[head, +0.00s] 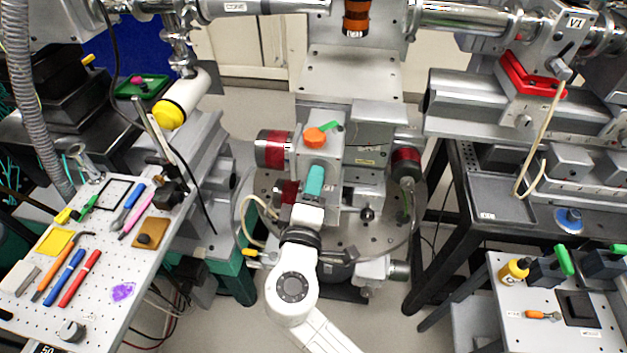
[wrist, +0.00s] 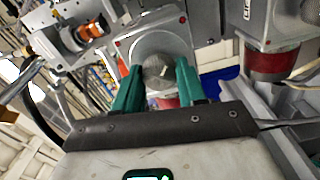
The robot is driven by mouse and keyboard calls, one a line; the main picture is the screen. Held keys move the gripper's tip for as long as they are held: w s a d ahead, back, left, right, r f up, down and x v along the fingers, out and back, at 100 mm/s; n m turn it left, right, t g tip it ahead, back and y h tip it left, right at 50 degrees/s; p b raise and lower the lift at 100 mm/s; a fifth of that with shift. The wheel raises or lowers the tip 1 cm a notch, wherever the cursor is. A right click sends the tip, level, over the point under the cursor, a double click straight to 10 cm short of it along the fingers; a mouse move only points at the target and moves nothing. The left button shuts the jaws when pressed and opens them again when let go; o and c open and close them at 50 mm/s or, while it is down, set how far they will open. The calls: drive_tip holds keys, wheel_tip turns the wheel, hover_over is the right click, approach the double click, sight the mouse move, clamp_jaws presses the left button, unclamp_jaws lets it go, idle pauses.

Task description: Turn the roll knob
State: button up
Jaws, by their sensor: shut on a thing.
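The roll knob (wrist: 157,72) is a round grey knob with a pale mark on its face. It stands out from a grey plate with small red dots in the wrist view. My gripper (wrist: 157,80) has its two green fingers on either side of the knob and is shut on it. In the head view my gripper (head: 315,180) reaches to the front of the grey stage block (head: 330,150), and the knob is hidden there. No label on the knob can be read.
An orange knob (head: 315,138) and a green lever (head: 331,126) sit on top of the stage block. Red-banded motors (head: 273,149) flank it, with loose cables nearby.

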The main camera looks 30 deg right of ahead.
drive_tip(key=shift+n+p, duration=1.8)
drive_tip(key=shift+n, duration=1.7)
drive_tip(key=shift+f, duration=0.1)
drive_tip(key=o, duration=1)
drive_tip(key=shift+o, duration=0.2)
drive_tip(key=b+v, duration=0.1)
drive_tip(key=v, duration=1)
drive_tip(key=shift+b, duration=0.4)
drive_tip(key=shift+w, duration=0.1)
